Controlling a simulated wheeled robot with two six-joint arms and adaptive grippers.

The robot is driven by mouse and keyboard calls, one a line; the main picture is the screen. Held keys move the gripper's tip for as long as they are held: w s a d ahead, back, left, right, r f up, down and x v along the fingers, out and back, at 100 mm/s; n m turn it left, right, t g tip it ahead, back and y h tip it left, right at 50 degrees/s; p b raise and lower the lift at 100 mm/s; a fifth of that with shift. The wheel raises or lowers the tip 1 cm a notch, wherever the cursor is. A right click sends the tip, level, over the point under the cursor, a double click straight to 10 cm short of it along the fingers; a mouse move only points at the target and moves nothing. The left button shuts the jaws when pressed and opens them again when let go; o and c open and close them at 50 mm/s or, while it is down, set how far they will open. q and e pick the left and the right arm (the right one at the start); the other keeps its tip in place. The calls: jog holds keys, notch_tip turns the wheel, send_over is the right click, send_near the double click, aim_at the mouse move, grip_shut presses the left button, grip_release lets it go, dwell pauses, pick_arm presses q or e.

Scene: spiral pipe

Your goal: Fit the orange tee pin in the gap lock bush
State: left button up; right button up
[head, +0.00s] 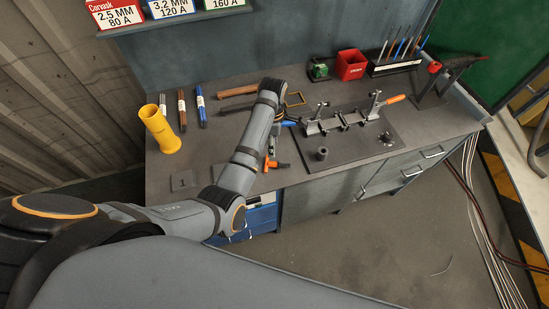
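An orange tee-shaped piece (276,165), which looks like the tee pin, is at the bench's front edge. My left arm comes in from the left, and its gripper (271,154) points down right over this piece. The fingers are too small to tell whether they are open or shut, or whether they touch it. A short dark bush (322,154) stands upright on the dark plate, and a lower round piece (387,138) sits at the plate's right. I cannot tell which is the gap lock bush. My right gripper is not in view.
A clamp fixture (341,122) with an orange handle (394,99) stands on the dark plate (358,155). A yellow tube (160,130) stands at the bench's left. A red bin (351,65) and a tool rack (395,66) are at the back. The bench's front left is mostly clear.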

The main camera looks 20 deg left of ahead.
aim_at(273, 162)
pick_arm(q)
jog(key=shift+s+d+f, duration=0.15)
jog(key=shift+s+f, duration=0.8)
jog(key=shift+s, duration=0.05)
jog(key=shift+w+d+f, duration=0.15)
jog(key=shift+w+f, duration=0.15)
jog(key=shift+f, duration=0.15)
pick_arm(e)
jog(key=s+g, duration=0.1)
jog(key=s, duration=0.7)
pick_arm(q)
jog(key=shift+w+f, duration=0.3)
jog(key=shift+w, duration=0.1)
notch_tip(273, 162, down, 2)
jog(key=shift+s+p, duration=0.1)
jog(key=shift+p, duration=0.9)
jog(key=shift+s+f, duration=0.2)
jog(key=shift+f, duration=0.4)
jog(key=shift+s+f, duration=0.2)
jog(key=shift+f, duration=0.75)
jog(key=c, duration=0.9)
grip_shut()
jog(key=shift+w, duration=0.1)
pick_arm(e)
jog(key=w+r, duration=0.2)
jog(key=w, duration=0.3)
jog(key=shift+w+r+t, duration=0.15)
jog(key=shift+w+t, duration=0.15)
